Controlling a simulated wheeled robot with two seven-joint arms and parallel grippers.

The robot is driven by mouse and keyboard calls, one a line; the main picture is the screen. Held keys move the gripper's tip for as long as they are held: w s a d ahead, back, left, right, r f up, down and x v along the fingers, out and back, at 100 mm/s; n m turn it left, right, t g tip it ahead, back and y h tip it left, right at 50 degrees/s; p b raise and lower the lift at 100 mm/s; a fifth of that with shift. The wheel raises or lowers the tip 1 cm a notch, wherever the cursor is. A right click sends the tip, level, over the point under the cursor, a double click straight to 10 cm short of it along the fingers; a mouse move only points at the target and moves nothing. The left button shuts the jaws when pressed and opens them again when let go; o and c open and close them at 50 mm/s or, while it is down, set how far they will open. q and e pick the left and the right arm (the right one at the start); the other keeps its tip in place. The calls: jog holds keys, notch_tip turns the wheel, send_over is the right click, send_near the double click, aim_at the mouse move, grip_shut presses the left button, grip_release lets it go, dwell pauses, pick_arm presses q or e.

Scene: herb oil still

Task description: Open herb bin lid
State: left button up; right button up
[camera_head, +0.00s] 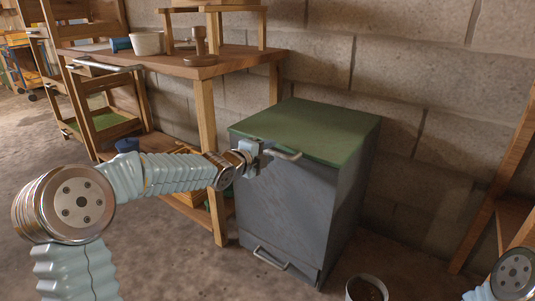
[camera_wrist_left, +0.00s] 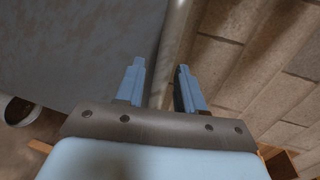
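The herb bin (camera_head: 285,210) is a grey box with a green lid (camera_head: 305,128), which lies flat and closed on top. A pale bar handle (camera_head: 285,154) sits at the lid's front edge. My left gripper (camera_head: 262,150) is at the left end of this handle. In the left wrist view its two blue fingers (camera_wrist_left: 160,85) are apart, with a pale bar (camera_wrist_left: 176,40), apparently the handle, running between them. I see no clear contact of the fingers with the bar. My right gripper is out of view; only part of the right arm shows at bottom right.
A second handle (camera_head: 270,258) is low on the bin's front. A pot (camera_head: 366,288) stands on the floor in front of the bin. A wooden workbench (camera_head: 235,62) is to the left, a block wall (camera_head: 420,60) behind, and a wooden frame (camera_head: 505,170) at right.

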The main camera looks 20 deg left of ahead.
pick_arm(q)
jog(key=shift+w, duration=0.2)
jog(key=shift+c, duration=0.5)
jog(key=shift+d, duration=0.1)
grip_shut()
